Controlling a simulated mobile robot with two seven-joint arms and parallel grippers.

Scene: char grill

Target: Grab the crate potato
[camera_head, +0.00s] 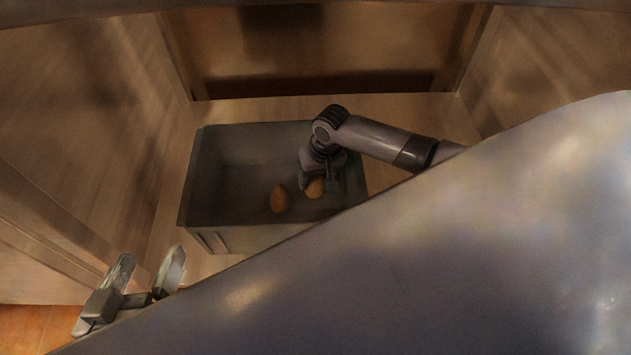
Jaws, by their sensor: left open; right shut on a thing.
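A grey crate (215,215) stands on the wooden floor of a cabinet-like space. One brown potato (279,199) lies loose inside the crate, near its middle. A second potato (315,188) is just to its right, at the fingers of my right gripper (318,182). My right gripper points down inside the crate and is shut on that second potato; its fingers partly cover it. My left gripper (147,268) is open and empty, at the lower left, outside the crate and in front of its near left corner.
Wooden walls (85,110) enclose the crate on the left, right and back. A large smooth grey surface covers the lower right and hides the crate's near right corner. Bare wooden floor (165,215) shows left of the crate.

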